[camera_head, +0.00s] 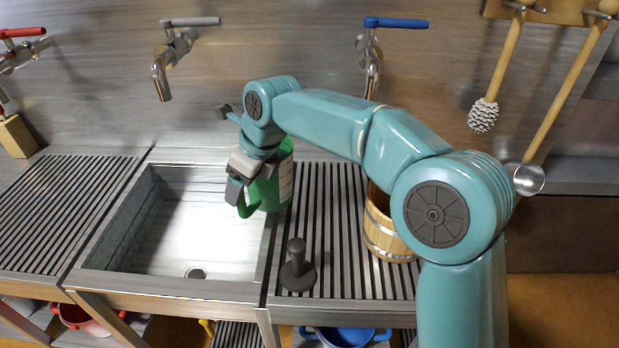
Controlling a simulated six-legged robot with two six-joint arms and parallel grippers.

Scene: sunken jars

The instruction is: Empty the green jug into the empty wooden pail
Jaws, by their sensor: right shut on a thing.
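The green jug (270,193) with a pale label is at the right edge of the sink, beside the slatted rack. It looks roughly upright, and my arm hides its upper part. My right gripper (238,188) is shut on it at its left side. I cannot tell whether the jug touches the surface below. The wooden pail (385,240) with metal hoops stands on the right slatted rack. My right arm covers its top, so its inside is hidden. My left gripper is not in view.
The sink basin (205,230) is clear, with a drain at the front. Taps with grey (180,45) and blue (385,24) handles jut from the wall. Brushes hang at right.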

